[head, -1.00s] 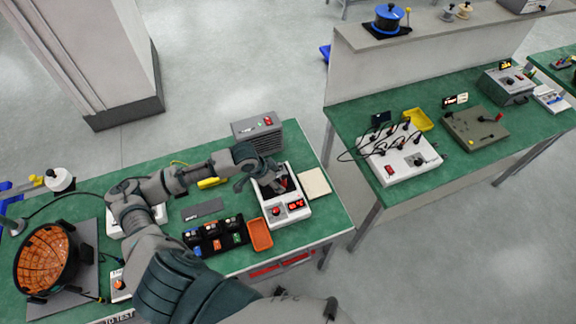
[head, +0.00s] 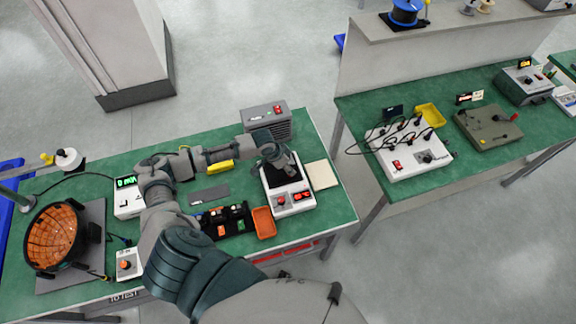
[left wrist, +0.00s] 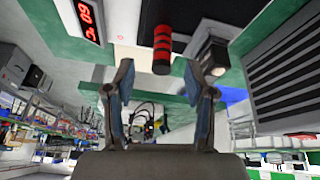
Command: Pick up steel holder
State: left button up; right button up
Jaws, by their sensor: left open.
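My left gripper (head: 276,160) is over the back part of a white device (head: 290,205) with red displays on the green bench. Its two open fingers (left wrist: 159,95) show in the left wrist view with nothing between the tips. A black rod with red bands (left wrist: 162,48) stands out just beyond the fingertips, apart from them. I cannot tell whether this rod belongs to the steel holder. No piece is clearly recognisable as the steel holder in the head view, where the gripper covers part of the device. My right gripper is not in view.
A grey vented box (head: 266,118) stands behind the white device. An orange tray (head: 264,222) and a black rack of small modules (head: 224,226) lie to its left, and a pale pad (head: 321,175) to its right.

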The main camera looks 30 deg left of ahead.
pick_arm(q)
jog(key=x, duration=0.5)
jog(key=shift+w+a, duration=0.1)
jog(key=shift+a, duration=0.15)
jog(key=shift+c, duration=0.3)
jog(key=shift+r, duration=0.1)
grip_shut()
